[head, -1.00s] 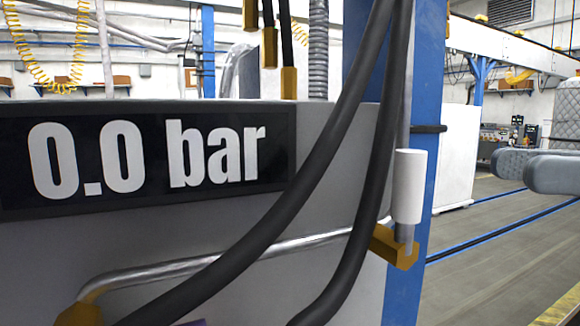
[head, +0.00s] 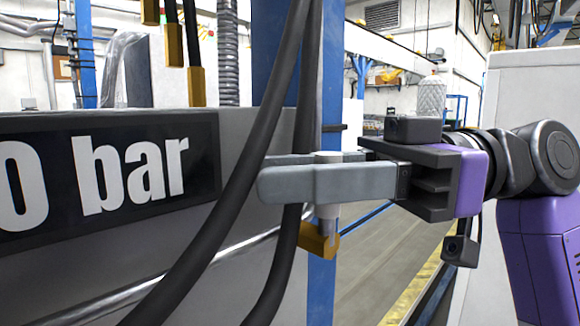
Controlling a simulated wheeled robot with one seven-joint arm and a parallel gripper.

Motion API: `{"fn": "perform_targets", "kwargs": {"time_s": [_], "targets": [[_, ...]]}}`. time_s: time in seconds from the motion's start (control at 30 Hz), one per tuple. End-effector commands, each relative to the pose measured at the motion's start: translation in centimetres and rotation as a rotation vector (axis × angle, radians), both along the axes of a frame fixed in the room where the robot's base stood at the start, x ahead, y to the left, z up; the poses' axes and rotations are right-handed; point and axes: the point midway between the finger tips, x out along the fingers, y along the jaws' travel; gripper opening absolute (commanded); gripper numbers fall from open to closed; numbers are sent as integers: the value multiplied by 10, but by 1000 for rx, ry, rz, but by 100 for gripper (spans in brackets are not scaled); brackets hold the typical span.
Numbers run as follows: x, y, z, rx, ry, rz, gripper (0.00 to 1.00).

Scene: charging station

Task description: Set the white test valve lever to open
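The white lever (head: 328,212) is an upright cylinder above a brass valve body (head: 318,240), in front of the blue post. My gripper (head: 264,172) reaches in from the right, with its two grey fingers level. The lever stands between the fingers, one in front and one behind. Its top shows above the near finger and its lower end below it; the middle is hidden. Whether the fingers touch the lever cannot be made out. The fingertips extend left past the lever, close to the black hoses.
Two thick black hoses (head: 232,190) hang left of the lever. A grey panel with a display (head: 120,175), partly cut off and reading "0 bar", stands at left. A metal pipe (head: 130,292) runs below it. The blue post (head: 322,285) is behind the valve. Open floor lies at right.

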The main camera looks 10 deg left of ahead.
Motion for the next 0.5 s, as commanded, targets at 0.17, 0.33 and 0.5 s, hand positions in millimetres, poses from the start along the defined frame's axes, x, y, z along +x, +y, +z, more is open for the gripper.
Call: {"fn": "perform_targets", "kwargs": {"time_s": [0.17, 0.33, 0.5], "targets": [[-1, 2, 0, 0, 0, 0, 28], [-1, 2, 0, 0, 0, -1, 18], [0, 2, 0, 0, 0, -1, 0]]}}
